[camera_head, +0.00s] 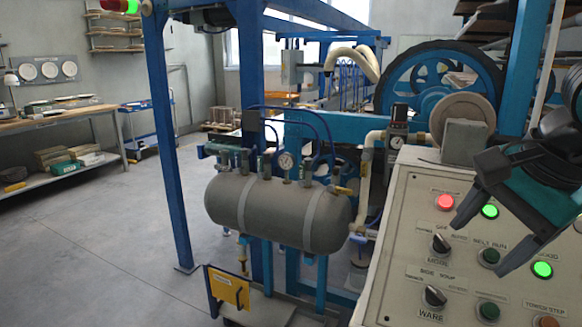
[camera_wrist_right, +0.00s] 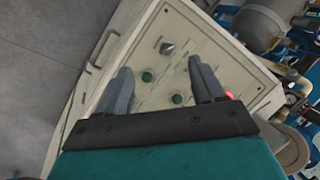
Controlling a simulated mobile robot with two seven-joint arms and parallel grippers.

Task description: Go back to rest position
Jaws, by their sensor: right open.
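My right gripper (camera_head: 481,250) is at the right of the head view, over the control panel (camera_head: 402,200). Its two grey fingers are spread apart with nothing between them. In the right wrist view the open gripper (camera_wrist_right: 160,66) points at the panel face (camera_wrist_right: 190,35), with a black knob (camera_wrist_right: 167,47) and green buttons near the fingers. I cannot tell for sure whether a fingertip touches the panel. My left gripper is not in view.
The panel carries a lit red lamp (camera_head: 444,202), lit green buttons (camera_head: 542,269) and dark knobs (camera_head: 434,295). A grey tank (camera_head: 275,212) and blue frame posts (camera_head: 165,130) stand left of it. Open floor (camera_head: 100,240) lies further left, before a workbench (camera_head: 55,118).

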